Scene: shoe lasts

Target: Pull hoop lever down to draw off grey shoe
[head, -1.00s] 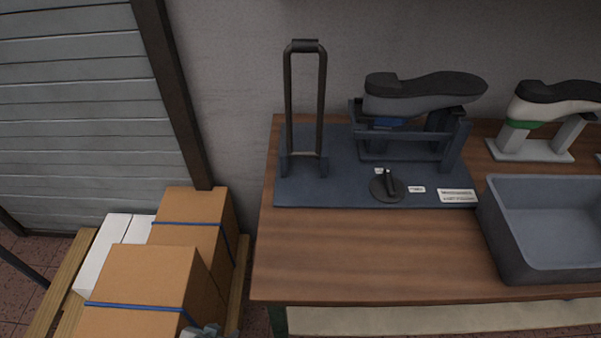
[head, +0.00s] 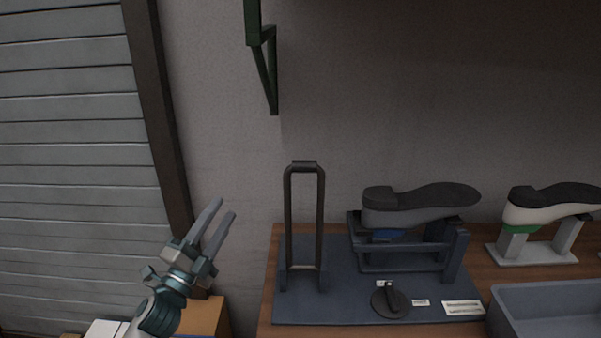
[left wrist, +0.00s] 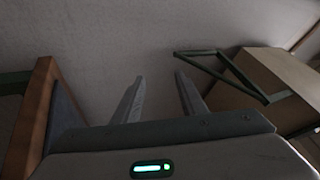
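The hoop lever (head: 321,215) is a dark upright loop at the left end of a blue-grey base plate (head: 335,306). The grey shoe (head: 415,206), with a dark sole facing up, sits upside down on the stand (head: 455,252) on the same plate. My left gripper (head: 221,210) is to the left of the hoop, in front of the wall and apart from it. Its two fingers are spread with nothing between them, as the left wrist view (left wrist: 160,90) also shows. My right gripper is in neither view.
A green wall bracket (head: 265,55) hangs above the hoop. Cardboard boxes (head: 207,318) are at lower left.

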